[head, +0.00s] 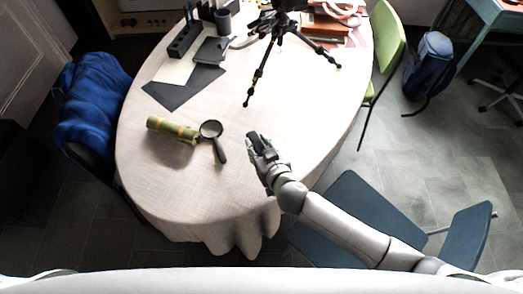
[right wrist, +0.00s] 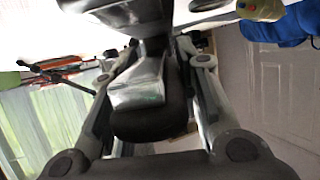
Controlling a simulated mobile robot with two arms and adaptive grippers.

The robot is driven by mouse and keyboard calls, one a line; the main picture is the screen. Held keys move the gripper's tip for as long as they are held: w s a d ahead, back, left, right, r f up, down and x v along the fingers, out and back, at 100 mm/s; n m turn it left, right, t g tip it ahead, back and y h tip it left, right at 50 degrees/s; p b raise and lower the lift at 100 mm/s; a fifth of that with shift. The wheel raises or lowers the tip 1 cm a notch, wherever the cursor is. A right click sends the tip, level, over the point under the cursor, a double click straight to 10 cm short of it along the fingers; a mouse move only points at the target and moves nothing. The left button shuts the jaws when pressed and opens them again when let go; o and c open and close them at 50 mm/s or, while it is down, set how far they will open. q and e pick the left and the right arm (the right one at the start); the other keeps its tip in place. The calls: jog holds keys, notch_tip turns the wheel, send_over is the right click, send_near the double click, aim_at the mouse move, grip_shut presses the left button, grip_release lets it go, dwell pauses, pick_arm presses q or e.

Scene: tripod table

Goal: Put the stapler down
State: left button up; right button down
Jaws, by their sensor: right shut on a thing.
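My right gripper (head: 262,146) reaches in over the near right part of the oval table (head: 190,205) in the head view. It is shut on the stapler (head: 254,137), of which only a small dark part shows there. In the right wrist view the stapler (right wrist: 150,118) is dark with a silvery metal part, and it sits between the two grey fingers. Its far end is cut off or hidden at the top. I cannot tell whether it touches the tablecloth. My left gripper is in neither view.
A magnifying glass (head: 219,152) and a green and yellow roll (head: 172,130) lie left of the gripper. A black tripod (head: 277,32) stands farther back, beside books (head: 333,24). Dark sheets (head: 180,91) lie at the left.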

jog(key=shift+w+d+f, duration=0.15)
jog(key=shift+w+f, duration=0.3)
jog(key=shift+f, duration=0.05)
jog(key=shift+w+d+f, duration=0.15)
jog(key=shift+w+f, duration=0.25)
jog(key=shift+f, duration=0.1)
notch_tip(320, 180, down, 3)
jog(key=shift+w+r+b, duration=0.15)
jog(key=shift+r+b, duration=0.05)
jog(key=shift+b, duration=0.55)
jog(key=shift+f, duration=0.4)
jog(key=shift+d, duration=0.1)
jog(key=shift+f, duration=0.15)
jog(key=c, duration=1.1)
grip_release()
